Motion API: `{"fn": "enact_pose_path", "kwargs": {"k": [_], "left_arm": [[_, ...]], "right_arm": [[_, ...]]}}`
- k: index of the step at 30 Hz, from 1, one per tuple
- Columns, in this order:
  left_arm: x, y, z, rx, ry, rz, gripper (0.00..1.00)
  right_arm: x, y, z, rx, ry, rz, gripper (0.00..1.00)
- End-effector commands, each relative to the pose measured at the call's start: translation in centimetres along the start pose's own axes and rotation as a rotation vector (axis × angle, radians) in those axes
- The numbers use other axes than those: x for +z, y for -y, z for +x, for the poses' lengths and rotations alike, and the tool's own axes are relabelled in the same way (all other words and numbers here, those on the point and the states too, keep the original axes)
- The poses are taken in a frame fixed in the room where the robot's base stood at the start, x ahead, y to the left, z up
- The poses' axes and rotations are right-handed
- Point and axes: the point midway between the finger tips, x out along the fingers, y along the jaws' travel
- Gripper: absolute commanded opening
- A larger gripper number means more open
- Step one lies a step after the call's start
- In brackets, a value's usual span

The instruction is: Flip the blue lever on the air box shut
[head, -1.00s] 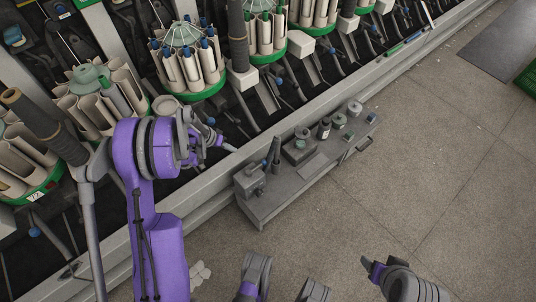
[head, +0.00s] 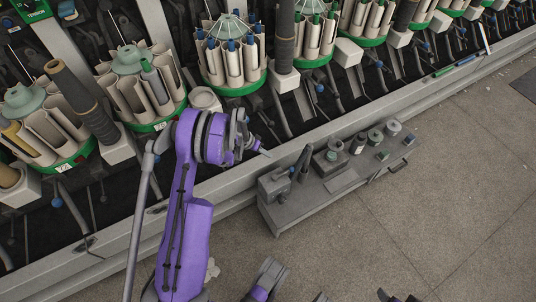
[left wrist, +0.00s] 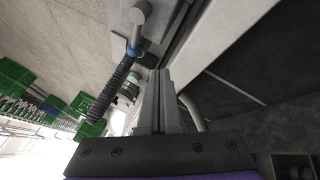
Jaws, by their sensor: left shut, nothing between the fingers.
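The grey air box (head: 272,189) stands at the left end of a low grey bench beside the machine. A small blue part, seemingly the lever (head: 291,170), shows on it, near an upright dark hose. In the left wrist view, a blue piece (left wrist: 133,52) sits between a grey rod and a ribbed black hose; its exact position is hard to tell. My left gripper (head: 266,153) is just behind and above the box, shut and empty. Its closed fingers (left wrist: 158,74) end just right of the blue piece, apparently apart from it.
Several pots and cans (head: 375,136) stand along the bench (head: 325,197). The machine's long grey rail (head: 330,129) runs behind it, with bobbin carousels (head: 230,50) beyond. The floor (head: 440,190) in front is clear.

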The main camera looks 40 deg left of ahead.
Motion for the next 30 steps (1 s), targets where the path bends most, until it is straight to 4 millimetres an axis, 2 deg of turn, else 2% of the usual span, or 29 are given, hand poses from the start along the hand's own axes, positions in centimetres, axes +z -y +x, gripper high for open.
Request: {"fn": "enact_pose_path", "kwargs": {"k": [1, 9, 12, 18, 30], "left_arm": [[0.1, 0.1, 1.5, 0.001, 0.001, 0.001, 0.0], [0.1, 0.1, 7.2, 0.001, 0.001, 0.001, 0.0], [0.2, -1.5, 8.0, 0.001, 0.001, 0.002, 0.0], [0.3, -3.0, 8.9, 0.0, 0.0, 0.0, 0.0], [0.3, -3.2, 9.0, 0.0, -0.001, -0.001, 0.0]], "right_arm": [[0.1, 0.0, 0.6, 0.0, 0.002, 0.0, 0.7], [0.5, 0.0, 2.0, 0.0, 0.006, 0.0, 0.7], [0.6, 0.0, 2.3, 0.0, 0.007, 0.0, 0.7], [0.7, 0.0, 2.6, 0.0, 0.008, 0.0, 0.7], [0.7, 0.0, 2.6, 0.0, 0.008, 0.0, 0.7]]}}
